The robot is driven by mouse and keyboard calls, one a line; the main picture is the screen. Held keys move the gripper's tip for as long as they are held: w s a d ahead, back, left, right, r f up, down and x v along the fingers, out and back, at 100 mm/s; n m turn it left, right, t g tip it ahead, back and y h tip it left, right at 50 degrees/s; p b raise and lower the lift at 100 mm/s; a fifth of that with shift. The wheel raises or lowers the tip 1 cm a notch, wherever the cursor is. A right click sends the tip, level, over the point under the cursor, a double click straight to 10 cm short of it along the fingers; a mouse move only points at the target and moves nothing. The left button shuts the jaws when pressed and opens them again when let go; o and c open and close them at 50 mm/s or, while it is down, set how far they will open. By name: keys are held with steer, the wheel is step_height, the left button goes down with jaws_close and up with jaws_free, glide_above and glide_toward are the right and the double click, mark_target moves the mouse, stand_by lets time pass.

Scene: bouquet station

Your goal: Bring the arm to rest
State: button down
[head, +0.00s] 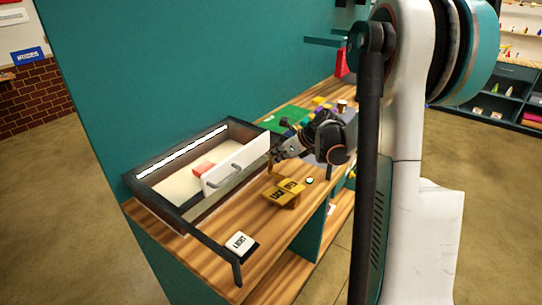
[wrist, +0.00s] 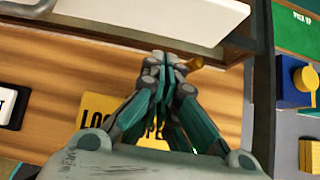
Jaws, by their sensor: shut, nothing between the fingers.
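My gripper (head: 280,152) is over the wooden bench, just right of the white drawer front with its grey handle. In the wrist view my gripper (wrist: 160,66) has its fingers together, with nothing seen between them. Below and partly behind the fingers lies a yellow sign (wrist: 96,106) with dark lettering, partly hidden by the gripper. The same yellow sign (head: 284,191) shows in the head view on the bench, apart from the fingers. My arm reaches in from the right of the head view and hides part of the bench.
A white "LIGHT" switch (head: 240,242) is near the front. A green mat (head: 290,117) and several small coloured objects are behind. A teal wall (head: 180,60) rises behind the bench.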

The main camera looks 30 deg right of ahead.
steer(key=p+v, duration=0.1)
steer(key=v, duration=0.8)
steer(key=shift+r+p, duration=0.15)
steer(key=shift+p, duration=0.2)
